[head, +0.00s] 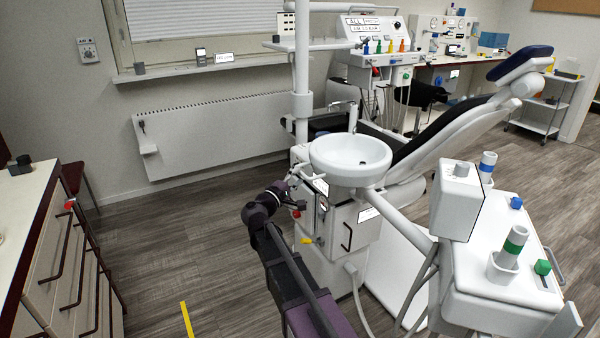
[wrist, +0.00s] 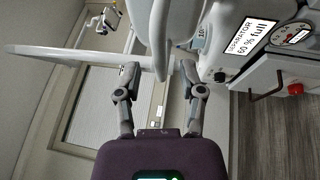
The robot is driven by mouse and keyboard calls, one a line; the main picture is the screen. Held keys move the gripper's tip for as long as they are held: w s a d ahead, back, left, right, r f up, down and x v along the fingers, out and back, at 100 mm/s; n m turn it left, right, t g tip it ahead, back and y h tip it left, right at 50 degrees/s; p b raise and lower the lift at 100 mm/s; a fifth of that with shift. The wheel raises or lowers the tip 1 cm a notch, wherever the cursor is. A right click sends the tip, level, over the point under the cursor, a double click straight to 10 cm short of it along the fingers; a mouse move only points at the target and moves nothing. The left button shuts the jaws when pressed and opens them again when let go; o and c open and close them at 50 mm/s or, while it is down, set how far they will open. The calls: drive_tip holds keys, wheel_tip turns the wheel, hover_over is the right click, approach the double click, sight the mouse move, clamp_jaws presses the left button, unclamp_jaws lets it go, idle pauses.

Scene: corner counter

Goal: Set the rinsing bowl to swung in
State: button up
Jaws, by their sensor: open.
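The rinsing bowl (head: 350,158) is a round white basin on top of the white dental unit, beside the chair's seat. A spout stands at its back edge. My gripper (head: 300,190) is left of the bowl and lower than its rim, in front of the unit. In the wrist view, which is turned on its side, my gripper (wrist: 160,72) is open with its two fingers apart. The bowl's white edge (wrist: 160,35) shows ahead between the fingers. I cannot tell whether they touch it. Nothing is held.
The dental chair (head: 450,125) reclines right of the bowl. A white pole (head: 302,70) rises behind it. The instrument console (head: 500,270) stands at front right. The unit's separator label (wrist: 253,37) and a red knob (wrist: 295,89) lie close by. Floor is free at left.

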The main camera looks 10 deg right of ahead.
drive_tip(key=shift+x, duration=1.3)
clamp_jaws()
drive_tip(key=shift+a, duration=0.15)
drive_tip(key=shift+s, duration=0.1)
